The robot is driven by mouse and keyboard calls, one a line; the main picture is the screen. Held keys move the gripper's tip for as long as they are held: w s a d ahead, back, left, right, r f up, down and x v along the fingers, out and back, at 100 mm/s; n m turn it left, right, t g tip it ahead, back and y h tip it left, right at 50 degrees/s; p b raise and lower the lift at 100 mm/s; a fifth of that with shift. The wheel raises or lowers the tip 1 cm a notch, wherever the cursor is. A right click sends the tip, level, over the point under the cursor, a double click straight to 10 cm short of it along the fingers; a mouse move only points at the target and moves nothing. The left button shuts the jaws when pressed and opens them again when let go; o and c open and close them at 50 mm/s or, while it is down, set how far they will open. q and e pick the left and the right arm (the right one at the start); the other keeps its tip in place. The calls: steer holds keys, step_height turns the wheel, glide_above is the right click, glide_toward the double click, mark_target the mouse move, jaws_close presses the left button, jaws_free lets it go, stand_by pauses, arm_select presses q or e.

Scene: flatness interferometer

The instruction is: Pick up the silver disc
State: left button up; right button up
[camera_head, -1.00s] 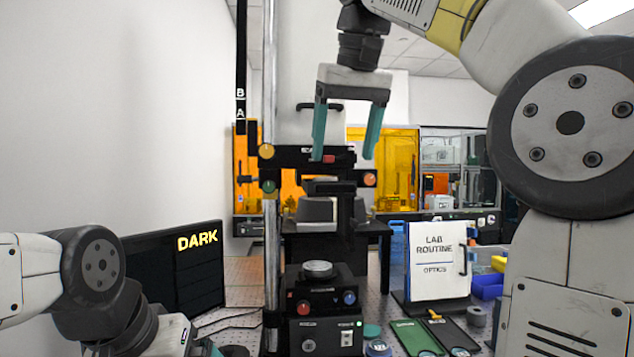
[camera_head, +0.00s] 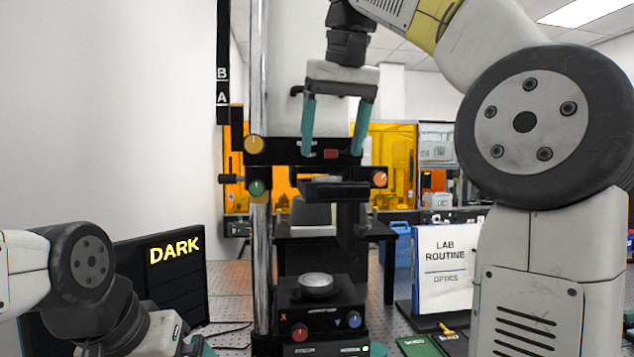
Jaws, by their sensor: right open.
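The silver disc (camera_head: 316,281) lies flat on top of the black stage (camera_head: 320,311) at the lower middle of the head view. My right gripper (camera_head: 332,152) is open and empty, its two teal fingers pointing down well above the disc, over the black upper bracket of the instrument. My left gripper (camera_head: 203,349) shows only as a small teal piece at the bottom edge; its jaws are mostly out of the frame.
The instrument's silver post (camera_head: 261,230) stands left of the stage, with black brackets and coloured knobs above it. A dark screen reading DARK (camera_head: 165,265) is at the left.

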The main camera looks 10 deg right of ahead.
steer(key=shift+x, duration=2.75)
steer(key=shift+s+a, duration=0.1)
steer(key=shift+c, duration=0.2)
steer(key=c, duration=1.4)
